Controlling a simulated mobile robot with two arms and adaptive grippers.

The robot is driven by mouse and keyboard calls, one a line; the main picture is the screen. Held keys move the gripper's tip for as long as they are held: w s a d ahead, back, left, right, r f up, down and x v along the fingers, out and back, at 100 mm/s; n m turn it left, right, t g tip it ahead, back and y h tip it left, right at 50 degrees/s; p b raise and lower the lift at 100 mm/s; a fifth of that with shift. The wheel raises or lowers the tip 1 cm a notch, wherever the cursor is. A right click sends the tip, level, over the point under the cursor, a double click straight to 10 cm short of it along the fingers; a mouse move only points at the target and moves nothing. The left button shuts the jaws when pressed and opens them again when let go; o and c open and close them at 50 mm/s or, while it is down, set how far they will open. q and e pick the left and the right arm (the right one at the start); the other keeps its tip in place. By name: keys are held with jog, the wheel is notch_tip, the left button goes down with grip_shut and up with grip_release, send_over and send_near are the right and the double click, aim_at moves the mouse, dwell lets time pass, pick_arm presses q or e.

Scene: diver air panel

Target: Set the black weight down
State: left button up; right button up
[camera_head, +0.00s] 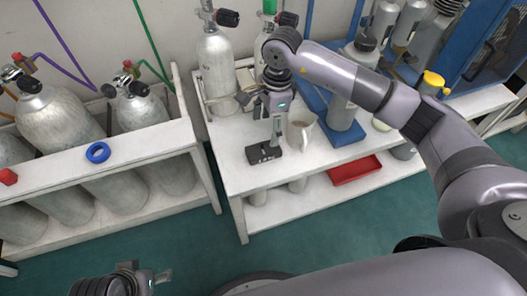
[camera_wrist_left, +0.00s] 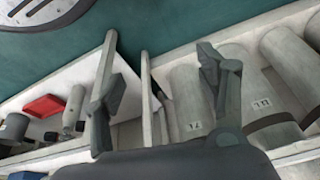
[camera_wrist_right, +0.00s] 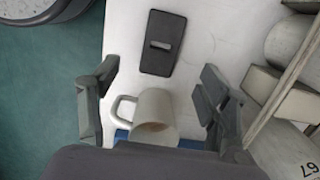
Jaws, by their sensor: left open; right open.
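The black weight (camera_head: 263,152) is a flat dark block lying on the white table near its front left edge. In the right wrist view the weight (camera_wrist_right: 163,58) shows a pale slot or mark on its top. My right gripper (camera_head: 262,113) is open and empty above the table, close to the weight. In the right wrist view its fingers (camera_wrist_right: 158,76) are wide apart, with the weight clear of them. My left gripper (camera_head: 147,278) is low at the bottom left of the head view, open and empty, far from the weight.
A pale mug (camera_head: 300,130) stands right of the weight; it shows between my right fingers in the right wrist view (camera_wrist_right: 155,112). Cylinders (camera_head: 217,65) stand behind. A blue tray (camera_head: 345,135) is farther right. A red tray (camera_head: 355,169) sits on the lower shelf. A cylinder rack (camera_head: 150,140) is left.

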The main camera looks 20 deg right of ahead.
aim_at(263, 149)
jog(key=f, duration=0.3)
jog(key=shift+a+f, duration=0.1)
jog(key=shift+a, duration=0.15)
jog(key=shift+w+a+f+b, duration=0.1)
jog(key=shift+f+b, duration=0.15)
jog(key=shift+f, duration=0.8)
jog(key=shift+s+a+f+b, duration=0.1)
jog(key=shift+f+b, duration=0.2)
jog(key=shift+f, duration=0.7)
jog(key=shift+w+a+f+b, duration=0.1)
jog(key=shift+f+b, duration=0.15)
jog(key=shift+f, duration=0.8)
pick_arm(q)
jog(key=shift+s+f, duration=0.1)
jog(key=shift+f, duration=0.2)
pick_arm(e)
jog(key=shift+c, duration=0.6)
grip_shut()
jog(key=shift+w+r, duration=0.1)
jog(key=shift+r, duration=0.1)
